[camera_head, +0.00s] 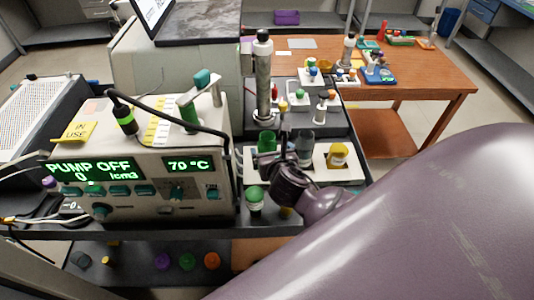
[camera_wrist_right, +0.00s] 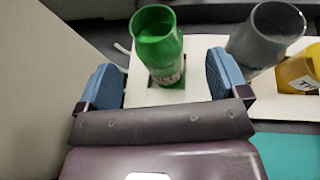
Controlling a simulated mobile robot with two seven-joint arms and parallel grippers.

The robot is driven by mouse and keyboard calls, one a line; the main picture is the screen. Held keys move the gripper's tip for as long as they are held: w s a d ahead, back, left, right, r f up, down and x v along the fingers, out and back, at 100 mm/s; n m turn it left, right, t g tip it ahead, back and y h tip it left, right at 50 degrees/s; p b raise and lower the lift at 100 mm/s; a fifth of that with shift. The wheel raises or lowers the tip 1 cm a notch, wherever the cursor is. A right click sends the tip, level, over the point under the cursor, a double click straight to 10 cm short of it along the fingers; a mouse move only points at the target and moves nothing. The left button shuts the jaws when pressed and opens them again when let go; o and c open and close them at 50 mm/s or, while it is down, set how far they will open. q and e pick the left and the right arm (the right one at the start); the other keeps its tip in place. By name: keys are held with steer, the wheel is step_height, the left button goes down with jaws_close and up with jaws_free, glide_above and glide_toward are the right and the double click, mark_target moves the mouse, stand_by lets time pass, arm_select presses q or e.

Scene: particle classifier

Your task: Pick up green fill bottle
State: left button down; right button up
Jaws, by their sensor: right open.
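In the head view the green bottle (camera_head: 267,141) shows at the left of the white rack, partly hidden by my right gripper and wrist. My right gripper (camera_wrist_right: 165,80) is open, with its blue-padded fingers on either side of the bottle in the wrist view. Gaps show between the bottle and both fingers. How deep the bottle sits between them I cannot tell. My left gripper is not in view.
A grey bottle (camera_wrist_right: 266,38) stands close right of the green one, with a yellow bottle (camera_head: 338,155) beyond it. A green-capped bottle (camera_head: 254,197) stands in front of the rack. The pump unit (camera_head: 150,155) is close on the left, and a tall metal cylinder (camera_head: 262,80) stands behind.

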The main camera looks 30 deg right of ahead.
mark_target(269, 148)
steer(key=shift+x, duration=3.1)
steer(key=shift+a, duration=0.1)
steer(key=shift+c, duration=0.2)
steer(key=c, duration=1.1)
